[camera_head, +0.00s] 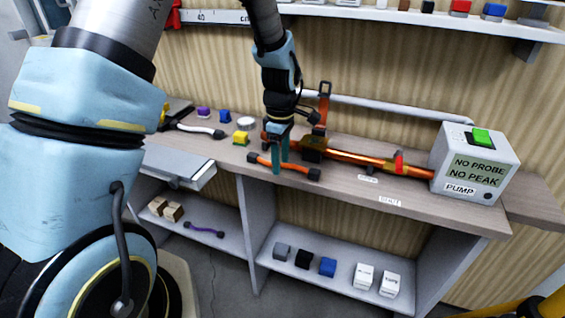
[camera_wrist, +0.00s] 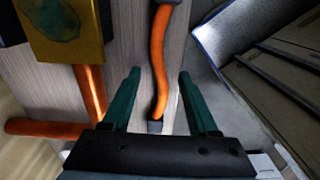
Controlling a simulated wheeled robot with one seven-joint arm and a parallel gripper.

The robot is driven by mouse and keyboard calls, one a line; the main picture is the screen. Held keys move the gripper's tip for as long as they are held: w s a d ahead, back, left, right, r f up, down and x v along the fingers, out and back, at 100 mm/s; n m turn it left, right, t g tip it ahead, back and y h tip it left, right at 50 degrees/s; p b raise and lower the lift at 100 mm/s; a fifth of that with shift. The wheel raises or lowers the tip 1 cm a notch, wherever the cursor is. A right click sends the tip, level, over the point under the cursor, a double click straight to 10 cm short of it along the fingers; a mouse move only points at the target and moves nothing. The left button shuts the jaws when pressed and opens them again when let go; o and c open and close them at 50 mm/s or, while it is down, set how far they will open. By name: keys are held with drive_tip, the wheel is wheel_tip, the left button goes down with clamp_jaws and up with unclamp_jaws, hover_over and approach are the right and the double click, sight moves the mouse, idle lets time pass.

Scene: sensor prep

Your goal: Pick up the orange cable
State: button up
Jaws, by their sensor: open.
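The orange cable (camera_head: 290,166) lies on the wooden bench top near its front edge, a short curved piece with dark ends. My gripper (camera_head: 278,166) points down over it, and its teal fingers hide part of the cable. In the wrist view the cable (camera_wrist: 159,50) runs lengthwise between the two open fingers of my gripper (camera_wrist: 159,74). One dark end of it shows near the palm. Clear gaps show on both sides of the cable. I cannot tell how far the fingertips are above the bench.
A copper pipe (camera_head: 350,157) with a brass block (camera_head: 314,148) runs behind the cable. The pump box (camera_head: 474,165) stands right. A white cable (camera_head: 200,130), a yellow block (camera_head: 240,138) and a purple cable (camera_head: 204,230) on the lower shelf are to the left.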

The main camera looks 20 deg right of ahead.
drive_tip(key=shift+f, duration=0.1)
drive_tip(key=shift+c, duration=0.2)
clamp_jaws()
idle(0.4)
